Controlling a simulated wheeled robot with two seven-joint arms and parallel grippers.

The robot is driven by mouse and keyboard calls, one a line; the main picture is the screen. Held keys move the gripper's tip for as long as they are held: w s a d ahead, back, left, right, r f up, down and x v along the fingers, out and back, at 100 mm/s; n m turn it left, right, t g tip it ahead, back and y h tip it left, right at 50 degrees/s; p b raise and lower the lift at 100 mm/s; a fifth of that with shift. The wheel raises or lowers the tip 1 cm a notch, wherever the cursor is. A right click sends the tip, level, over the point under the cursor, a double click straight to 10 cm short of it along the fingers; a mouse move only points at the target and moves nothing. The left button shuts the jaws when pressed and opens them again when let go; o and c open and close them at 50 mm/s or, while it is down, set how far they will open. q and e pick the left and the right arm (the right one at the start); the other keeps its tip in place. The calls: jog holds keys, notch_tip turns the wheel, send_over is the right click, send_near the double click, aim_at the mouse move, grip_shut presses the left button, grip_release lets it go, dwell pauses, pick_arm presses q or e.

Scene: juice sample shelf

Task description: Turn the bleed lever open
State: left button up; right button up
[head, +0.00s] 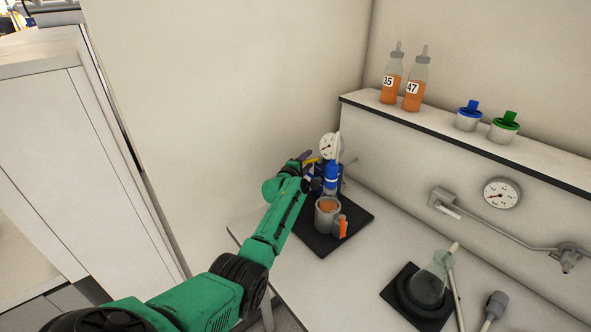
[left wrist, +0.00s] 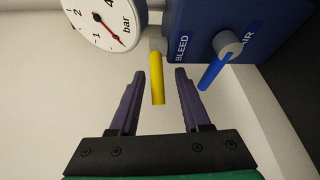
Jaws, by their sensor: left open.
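The yellow bleed lever (left wrist: 157,80) hangs down in the left wrist view from a grey pivot beside a blue block (left wrist: 195,15) lettered BLEED. It also shows as a small yellow bar in the head view (head: 311,160). My left gripper (left wrist: 160,73) is open, with the lever appearing between its two purple fingers and a gap on each side. Its exact depth along the fingers is unclear. In the head view my left gripper (head: 306,163) is at the fixture, partly hiding it. My right gripper is not in view.
A blue lever (left wrist: 209,72) sits right of the bleed lever. A bar gauge (left wrist: 108,20) is at upper left. A grey cup (head: 326,216) of orange juice stands on a black mat (head: 362,215) below the fixture. A flask (head: 428,285) stands farther right; bottles (head: 413,85) line the shelf.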

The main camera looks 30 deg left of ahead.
pick_arm(q)
jog(key=s, duration=0.2)
jog(key=s+p, duration=0.1)
jog(key=s, duration=0.1)
jog(key=shift+d+r, duration=0.15)
jog(key=shift+r, duration=0.25)
send_near(304, 163)
jog(key=shift+s+d+f+b, duration=0.1)
jog(key=shift+s+b, duration=0.25)
jog(key=shift+b, duration=0.05)
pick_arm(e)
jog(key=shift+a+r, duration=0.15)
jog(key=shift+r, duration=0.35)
